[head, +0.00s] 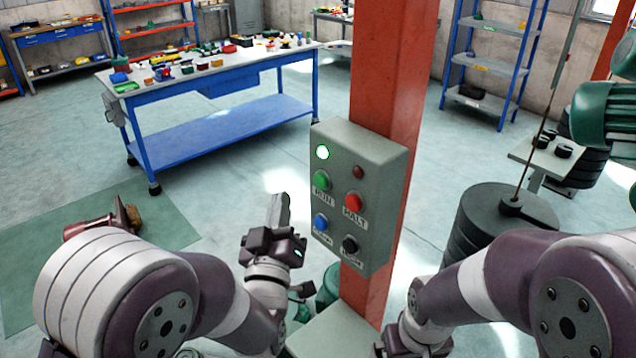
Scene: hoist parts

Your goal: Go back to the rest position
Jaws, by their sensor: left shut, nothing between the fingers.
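My left gripper (278,211) is shut and empty. Its fingers point up, just left of the grey control box (380,160) in the picture; I cannot tell whether they touch it. The box is fixed to a red post (390,60). Its upper left lamp (322,152) glows green-white, and a dark red lamp (358,171) looks unlit. Below are a green RUN button (321,180), a red HALT button (353,202), a blue button (320,222) and a black button (349,245).
A blue workbench (215,125) with many small parts stands at the back left. A dark stacked cylinder weight (490,235) hangs or stands on a rod at right. Green machinery (605,120) is at the right edge. A green mat (45,250) lies at left; open floor is between.

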